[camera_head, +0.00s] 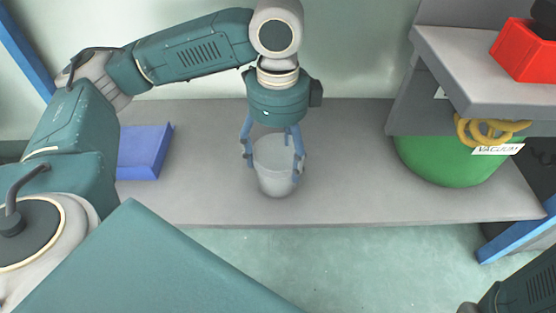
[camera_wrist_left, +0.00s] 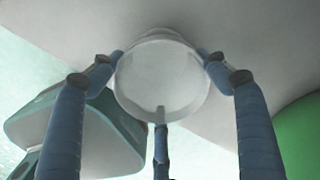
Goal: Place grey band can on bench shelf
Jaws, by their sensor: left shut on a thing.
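A pale grey can (camera_head: 274,168) stands upright at the bench shelf (camera_head: 340,190), a long grey surface. My left gripper (camera_head: 273,155) points down from above and is shut on the can, with its blue fingers around the upper sides. In the left wrist view the can (camera_wrist_left: 162,82) sits between the fingers of the left gripper (camera_wrist_left: 160,75), and its round top faces the camera. I cannot tell whether the can's base touches the shelf. My right gripper is not clearly in view; only a dark part of an arm shows at the lower right corner.
A blue box (camera_head: 145,152) lies on the shelf to the left of the can. A green round container (camera_head: 450,160) with a vacuum label and a coiled yellow hose (camera_head: 490,130) stands to the right, below a grey ledge with a red bin (camera_head: 528,50). Shelf space between is clear.

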